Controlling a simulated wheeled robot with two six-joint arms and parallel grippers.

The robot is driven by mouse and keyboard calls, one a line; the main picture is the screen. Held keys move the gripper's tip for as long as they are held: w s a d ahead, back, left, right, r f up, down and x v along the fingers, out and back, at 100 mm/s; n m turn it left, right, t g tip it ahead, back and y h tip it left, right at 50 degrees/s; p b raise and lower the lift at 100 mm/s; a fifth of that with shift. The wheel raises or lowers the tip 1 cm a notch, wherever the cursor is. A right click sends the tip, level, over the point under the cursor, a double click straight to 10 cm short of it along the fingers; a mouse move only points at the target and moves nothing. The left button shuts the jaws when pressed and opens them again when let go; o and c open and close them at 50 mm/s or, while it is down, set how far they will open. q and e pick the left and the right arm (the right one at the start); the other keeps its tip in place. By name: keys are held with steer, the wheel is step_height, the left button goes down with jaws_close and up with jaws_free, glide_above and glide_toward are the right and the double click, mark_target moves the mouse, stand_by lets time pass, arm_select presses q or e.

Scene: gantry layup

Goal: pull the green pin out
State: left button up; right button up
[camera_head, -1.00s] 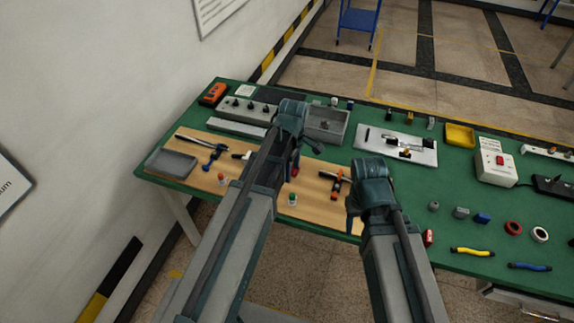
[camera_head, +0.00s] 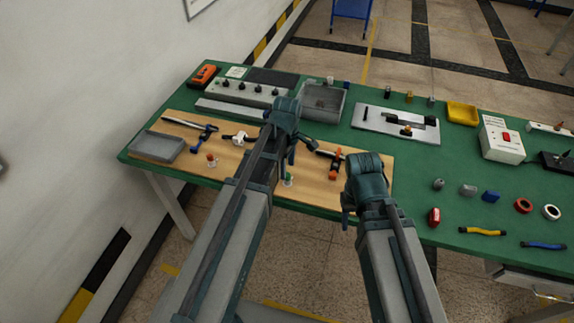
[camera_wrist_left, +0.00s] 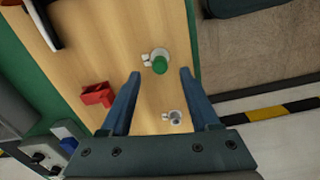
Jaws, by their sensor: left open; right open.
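The green pin (camera_head: 288,179) stands in a small white holder on the wooden board, close beside my left arm in the head view. In the left wrist view the green pin (camera_wrist_left: 160,63) shows from above as a round green head, just beyond and between the fingertips. My left gripper (camera_wrist_left: 160,73) is open, with nothing between its fingers; its arm hides part of the board in the head view.
A grey-topped pin (camera_wrist_left: 175,117) stands between the left fingers' bases in the wrist view, and a red block (camera_wrist_left: 97,94) lies left of them.

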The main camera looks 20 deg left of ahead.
mark_target(287, 174)
arm_select(q)
step_height(287, 174, down, 4)
steer(key=b, duration=0.3)
arm_select(e)
step_height(287, 174, down, 4)
steer(key=shift+f, duration=0.1)
arm_select(q)
steer(key=shift+c, duration=0.3)
jaws_close()
steer(key=shift+o, duration=0.3)
jaws_free()
steer(key=shift+r, duration=0.1)
step_height(287, 174, up, 14)
steer(key=p, duration=1.4)
arm_select(e)
steer(key=shift+o, duration=0.3)
step_height(287, 174, up, 14)
